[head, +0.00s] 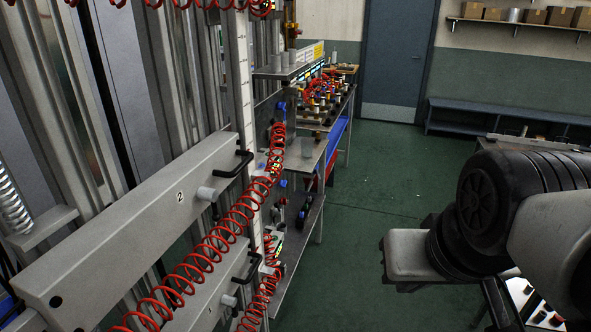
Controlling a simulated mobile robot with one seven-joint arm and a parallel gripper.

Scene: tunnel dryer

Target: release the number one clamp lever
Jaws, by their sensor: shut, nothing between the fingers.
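The lower grey beam (168,322) carries a small mark that looks like a 1. At its right end is a black bent lever (247,268), which I take as the number one clamp lever. A pale knob (229,300) sits just below it. Red coiled hoses hang close by and cover part of the beam. The upper beam (130,222), marked 2, has a similar black lever (233,164). My arm shows at the right, well apart from both levers. No gripper fingers show.
Red coiled hose (235,213) crosses in front of both beams. A workbench (308,155) with several spools and small parts stands behind. Green floor (355,235) is open between the beams and my arm. A blue-grey door (398,60) and low bench (490,118) are at the back.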

